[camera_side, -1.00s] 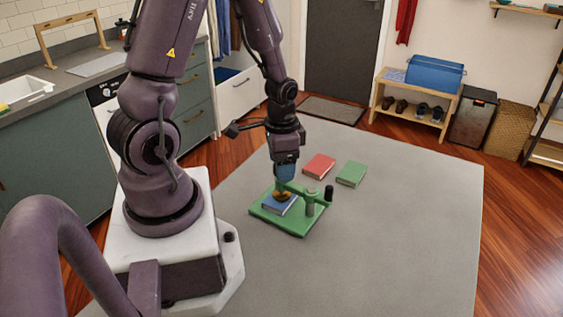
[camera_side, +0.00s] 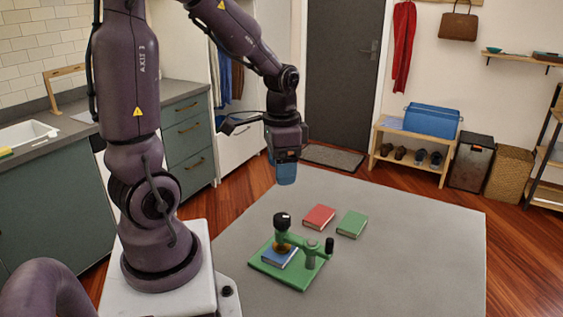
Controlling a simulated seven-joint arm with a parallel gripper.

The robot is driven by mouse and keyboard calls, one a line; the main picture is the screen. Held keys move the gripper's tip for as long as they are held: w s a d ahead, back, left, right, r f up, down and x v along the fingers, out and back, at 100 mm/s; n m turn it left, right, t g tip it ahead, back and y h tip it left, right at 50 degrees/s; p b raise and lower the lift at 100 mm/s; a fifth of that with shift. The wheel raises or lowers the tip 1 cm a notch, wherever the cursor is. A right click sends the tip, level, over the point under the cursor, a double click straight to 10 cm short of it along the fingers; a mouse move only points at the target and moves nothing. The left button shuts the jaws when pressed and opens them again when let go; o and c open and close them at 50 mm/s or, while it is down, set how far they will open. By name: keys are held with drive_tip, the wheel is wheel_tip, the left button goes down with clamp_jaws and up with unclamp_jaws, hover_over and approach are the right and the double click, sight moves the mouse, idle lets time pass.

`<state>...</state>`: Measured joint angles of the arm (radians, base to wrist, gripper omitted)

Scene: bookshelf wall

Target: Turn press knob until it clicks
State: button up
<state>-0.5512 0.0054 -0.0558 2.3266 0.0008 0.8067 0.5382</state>
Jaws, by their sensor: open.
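The press is green, with a flat base (camera_side: 265,262) on the grey table and a green arm above it. A dark round knob (camera_side: 281,218) tops the arm's left end. A black upright grip (camera_side: 329,245) stands at the arm's right end. My gripper (camera_side: 287,180) points down, open and empty, above the knob and clear of it. Its blue fingers overlap in this view.
A red book (camera_side: 319,217) and a green book (camera_side: 352,224) lie flat on the table (camera_side: 410,260) behind the press, to the right. The table's right side is bare. Kitchen cabinets and a shoe bench (camera_side: 412,150) stand beyond it.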

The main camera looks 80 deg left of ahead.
sight(281, 217)
drive_tip(key=shift+r, duration=0.3)
wheel_tip(281, 217, down, 13)
drive_tip(key=n, duration=1.2)
drive_tip(key=shift+f, duration=0.15)
drive_tip(key=c, duration=0.9)
drive_tip(key=shift+c, duration=0.2)
